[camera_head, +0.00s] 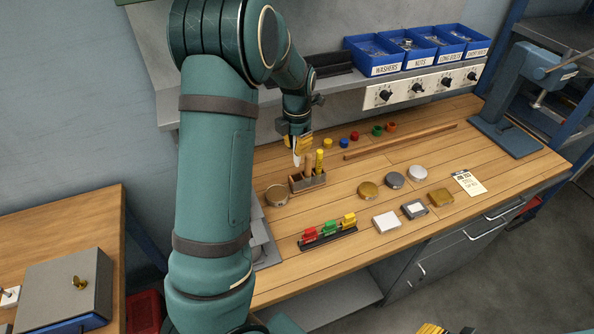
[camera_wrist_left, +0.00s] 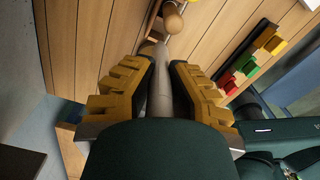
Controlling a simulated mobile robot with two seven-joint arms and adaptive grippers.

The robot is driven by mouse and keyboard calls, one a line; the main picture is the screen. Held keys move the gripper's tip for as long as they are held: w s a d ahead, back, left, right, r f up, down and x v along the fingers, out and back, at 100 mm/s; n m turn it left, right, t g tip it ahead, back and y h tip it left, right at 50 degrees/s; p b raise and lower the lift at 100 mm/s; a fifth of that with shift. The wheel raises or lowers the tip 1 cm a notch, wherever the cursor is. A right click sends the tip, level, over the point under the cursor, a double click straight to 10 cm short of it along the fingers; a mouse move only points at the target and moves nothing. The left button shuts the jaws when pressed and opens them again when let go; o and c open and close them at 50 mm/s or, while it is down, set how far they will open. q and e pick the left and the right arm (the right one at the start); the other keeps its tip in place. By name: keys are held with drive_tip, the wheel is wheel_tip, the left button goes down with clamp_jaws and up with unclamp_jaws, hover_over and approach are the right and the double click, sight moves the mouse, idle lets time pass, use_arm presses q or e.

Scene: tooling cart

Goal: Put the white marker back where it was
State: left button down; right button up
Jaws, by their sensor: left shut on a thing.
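My left gripper (camera_head: 298,142) is shut on the white marker (camera_head: 296,158), which hangs roughly upright below the fingers. In the left wrist view the marker (camera_wrist_left: 160,95) runs between the two yellow finger pads. The small wooden holder (camera_head: 307,182) stands on the bench just below and in front of it. A wooden-coloured peg (camera_head: 308,165) and a yellow marker (camera_head: 319,160) stand in the holder. The white marker's lower end appears close to the holder's back left; I cannot tell whether it touches. Part of my right gripper (camera_head: 434,329) shows at the bottom edge, mostly cut off.
A round tin (camera_head: 277,195) sits left of the holder. A black rack with red, green and yellow pieces (camera_head: 329,232) lies in front. Coloured caps (camera_head: 343,143) and a long wooden strip (camera_head: 400,142) lie behind to the right. Blue bins (camera_head: 375,57) stand on the shelf.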

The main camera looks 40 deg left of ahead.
sight(297, 163)
use_arm(q)
wheel_tip(297, 163, down, 9)
drive_tip(key=shift+r+b, duration=0.1)
drive_tip(key=shift+b, duration=0.3)
drive_tip(key=c, duration=1.1)
unclamp_jaws()
wheel_tip(297, 163, up, 11)
drive_tip(key=shift+f+p, duration=0.15)
drive_tip(key=shift+p, duration=0.45)
drive_tip(key=shift+r, duration=0.65)
